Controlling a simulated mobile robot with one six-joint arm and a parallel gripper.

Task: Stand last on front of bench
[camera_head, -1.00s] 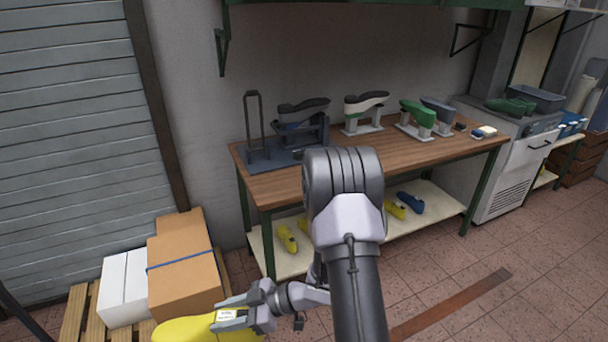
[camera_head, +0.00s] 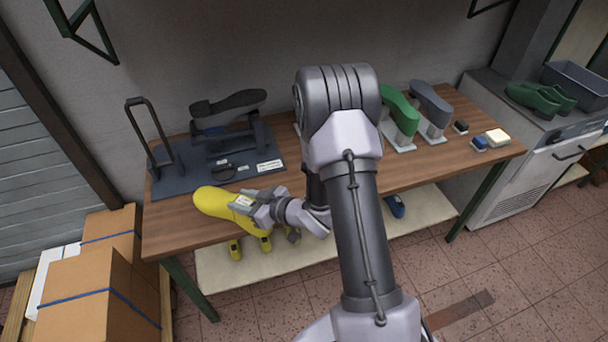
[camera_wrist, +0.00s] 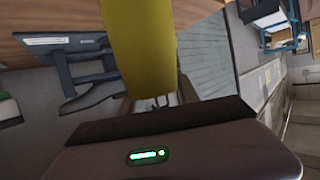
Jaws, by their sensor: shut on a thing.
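In the head view the last lies roughly level over the front left part of the wooden bench (camera_head: 190,231). I cannot tell whether it touches the bench top. In the wrist view the yellow last (camera_wrist: 140,45) fills the upper middle and hides part of what is behind it. The gripper's fingertips are hard to make out there.
Behind the last is a dark stand (camera_head: 172,184) with a black shoe form (camera_head: 228,103) on it. A green last (camera_head: 398,108) and a grey last (camera_head: 430,98) stand on supports to the right. Cardboard boxes (camera_head: 82,300) are at lower left. My arm hides the bench's middle.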

